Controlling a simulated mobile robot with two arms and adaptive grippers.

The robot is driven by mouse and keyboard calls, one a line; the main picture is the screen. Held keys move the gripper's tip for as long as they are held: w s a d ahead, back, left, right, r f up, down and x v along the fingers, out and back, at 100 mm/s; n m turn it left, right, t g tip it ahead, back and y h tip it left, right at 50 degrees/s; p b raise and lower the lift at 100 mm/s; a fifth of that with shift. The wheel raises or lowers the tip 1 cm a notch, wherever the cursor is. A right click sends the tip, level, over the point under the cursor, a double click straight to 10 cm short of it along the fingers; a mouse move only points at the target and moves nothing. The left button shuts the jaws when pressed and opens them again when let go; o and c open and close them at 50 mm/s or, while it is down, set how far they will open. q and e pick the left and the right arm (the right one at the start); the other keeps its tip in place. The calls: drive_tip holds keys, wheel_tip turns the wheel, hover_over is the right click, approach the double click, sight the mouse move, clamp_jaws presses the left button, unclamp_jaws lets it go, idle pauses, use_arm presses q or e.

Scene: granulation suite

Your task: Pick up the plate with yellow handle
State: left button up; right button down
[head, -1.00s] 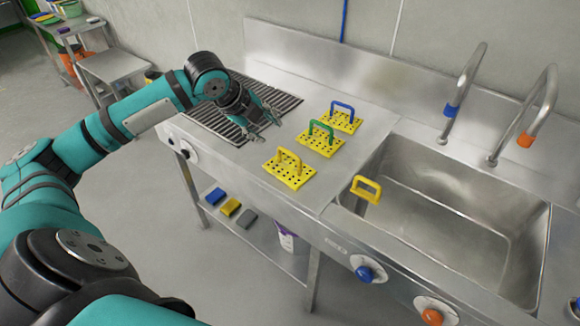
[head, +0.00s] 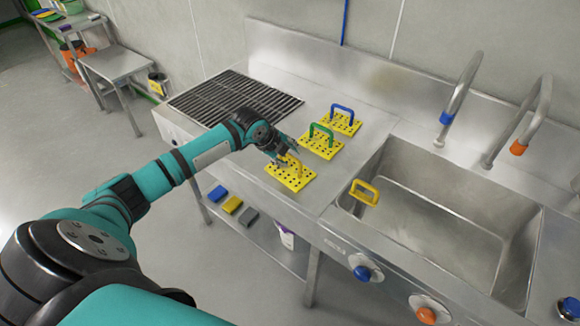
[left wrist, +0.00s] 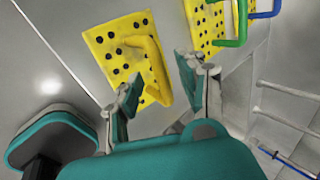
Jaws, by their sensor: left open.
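The plate with the yellow handle (head: 290,177) is a yellow perforated plate on the steel counter, nearest the front edge of a row of three. Its yellow handle (left wrist: 150,68) shows in the left wrist view between the open fingers. My left gripper (head: 285,155) is open over the back part of this plate. In the left wrist view the gripper (left wrist: 155,85) has one finger on each side of the handle, and I cannot tell whether they touch it. My right gripper is not in view.
The plate with green handle (head: 320,145) and the plate with blue handle (head: 342,123) lie close behind. A black grill (head: 235,97) is at the counter's left.

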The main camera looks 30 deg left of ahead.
use_arm(q)
drive_tip(key=shift+x, duration=0.95)
drive_tip(key=shift+r, duration=0.1)
drive_tip(key=shift+c, duration=0.4)
clamp_jaws()
